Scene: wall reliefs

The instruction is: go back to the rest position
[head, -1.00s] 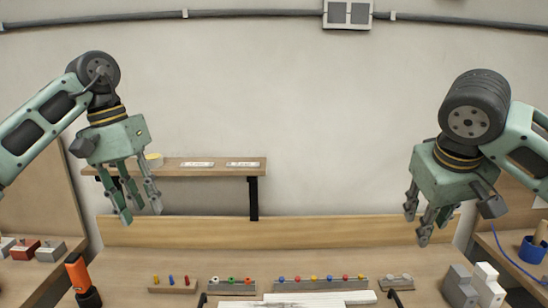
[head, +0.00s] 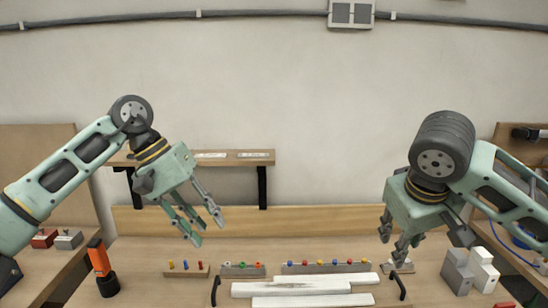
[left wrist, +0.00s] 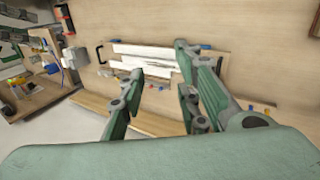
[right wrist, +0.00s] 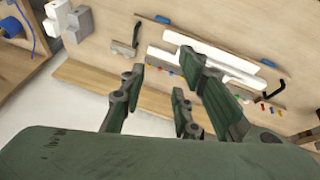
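My left gripper (head: 204,228) hangs in the air over the left part of the workbench (head: 150,250), its fingers spread and nothing between them. In the left wrist view its open fingers (left wrist: 165,95) frame bare bench and white strips. My right gripper (head: 392,245) hangs over the right part of the bench, fingers apart and empty. In the right wrist view its fingers (right wrist: 160,90) are spread with nothing held. Neither gripper appears to touch anything.
White strips (head: 305,287) lie on a tray with black handles (head: 402,287) at the bench's front. Rows of coloured pegs (head: 325,267) stand behind. An orange-and-black tool (head: 99,260) stands at left, grey and white blocks (head: 470,268) at right. A shelf (head: 240,158) is on the wall.

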